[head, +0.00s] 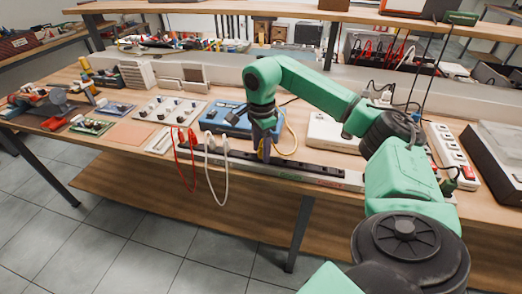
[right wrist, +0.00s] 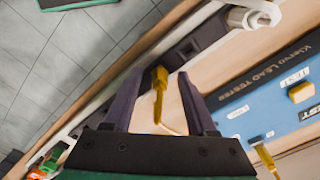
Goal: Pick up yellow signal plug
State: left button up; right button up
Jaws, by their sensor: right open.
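The yellow signal plug (right wrist: 161,80) shows in the right wrist view, seated at the dark strip, with its yellow lead trailing towards the gripper's palm. My right gripper (right wrist: 159,77) is open, with one finger on each side of the plug; I cannot tell whether either finger touches it. In the head view my right gripper (head: 262,152) points down at the black strip (head: 315,169) along the bench's front edge, and largely hides the plug. My left gripper is not in view.
The blue lead tester (head: 226,121) stands just behind the strip; it also shows in the right wrist view (right wrist: 240,115). A red lead (head: 194,178) and a white lead (head: 226,185) hang over the front edge. A white power strip (head: 449,150) lies at right.

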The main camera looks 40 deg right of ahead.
grip_shut()
jog(key=shift+r, duration=0.15)
